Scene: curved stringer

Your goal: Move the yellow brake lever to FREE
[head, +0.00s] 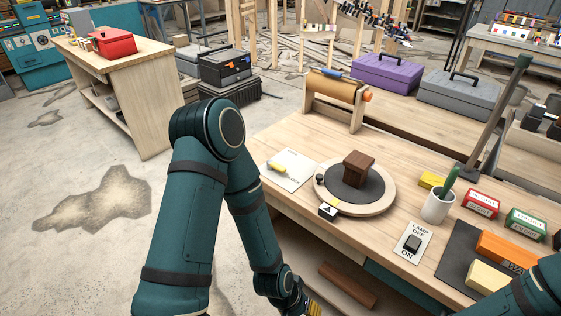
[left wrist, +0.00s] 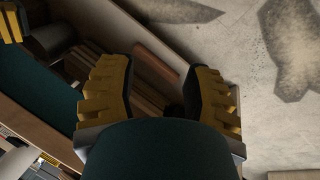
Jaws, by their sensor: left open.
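The yellow brake lever (head: 276,168) lies on a pale label plate (head: 290,171) at the bench's left side. The plate's print is too small to read. Beside it, a round turntable (head: 384,197) carries a dark brown wooden block (head: 358,170). My left gripper is low, by the bench front, well below the lever and not touching it; only its yellow tip shows at the bottom edge of the head view. In the left wrist view my left gripper (left wrist: 158,90) is open and empty. A yellow-and-black part there, at the upper left, looks like my right gripper (left wrist: 10,22), mostly cut off.
The bench (head: 265,143) also holds a lamp switch (head: 411,244), a white cup (head: 437,206) with a green tool, a wooden roller stand (head: 336,92) and coloured blocks. A lower shelf with wooden pieces (head: 348,286) lies under the bench top. The floor at left is open.

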